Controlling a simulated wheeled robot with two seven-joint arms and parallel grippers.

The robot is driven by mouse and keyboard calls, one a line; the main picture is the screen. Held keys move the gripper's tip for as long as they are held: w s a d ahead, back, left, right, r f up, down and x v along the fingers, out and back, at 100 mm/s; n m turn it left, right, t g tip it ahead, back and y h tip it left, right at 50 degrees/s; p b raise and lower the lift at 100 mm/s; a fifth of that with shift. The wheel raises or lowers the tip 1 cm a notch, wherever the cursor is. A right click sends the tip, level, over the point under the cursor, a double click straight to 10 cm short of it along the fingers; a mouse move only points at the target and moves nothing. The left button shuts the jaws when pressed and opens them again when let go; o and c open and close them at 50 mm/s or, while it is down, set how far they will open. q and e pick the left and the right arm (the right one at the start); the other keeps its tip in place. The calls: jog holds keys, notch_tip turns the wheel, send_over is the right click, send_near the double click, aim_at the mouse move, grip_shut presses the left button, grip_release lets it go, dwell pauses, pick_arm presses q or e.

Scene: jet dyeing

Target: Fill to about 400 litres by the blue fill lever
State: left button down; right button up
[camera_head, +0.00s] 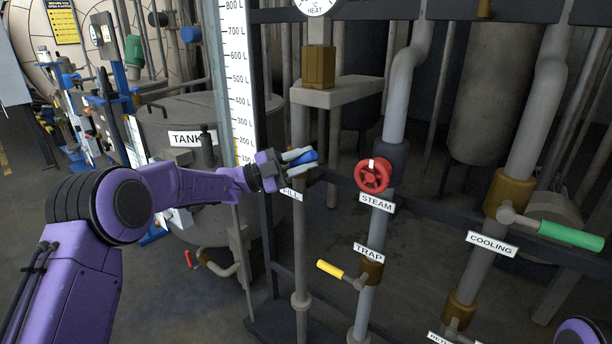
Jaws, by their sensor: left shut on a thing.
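The blue fill lever (303,156) is at the middle, above the FILL label (291,193), which is partly covered. My left gripper (299,157) is shut on the lever, its fingers on either side of it. The lever's pivot is hidden behind the gripper. The tall white level gauge (238,60) stands to the left of the lever, marked in litres up to 800 L. A yellow band shows at its lower end, up to about the 200 L mark. The tank (165,120) with its TANK label is behind my left arm. My right gripper is out of view.
The red STEAM wheel (372,175) is close to the right of the lever. The yellow TRAP lever (330,268) is below, and the green COOLING lever (570,235) is at the far right. Vertical pipes and dark frame bars surround them.

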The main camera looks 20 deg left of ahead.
pick_arm(q)
jog(key=shift+w+a+r+n+t+h+b, duration=0.15)
jog(key=shift+a+r+n+t+h+b, duration=0.45)
jog(key=shift+n, duration=0.4)
jog(key=shift+d+r, duration=0.1)
jog(key=c, duration=1)
grip_release()
jog(key=shift+o, duration=0.2)
jog(key=b+v, duration=0.2)
jog(key=v, duration=0.8)
jog(key=shift+a, duration=0.25)
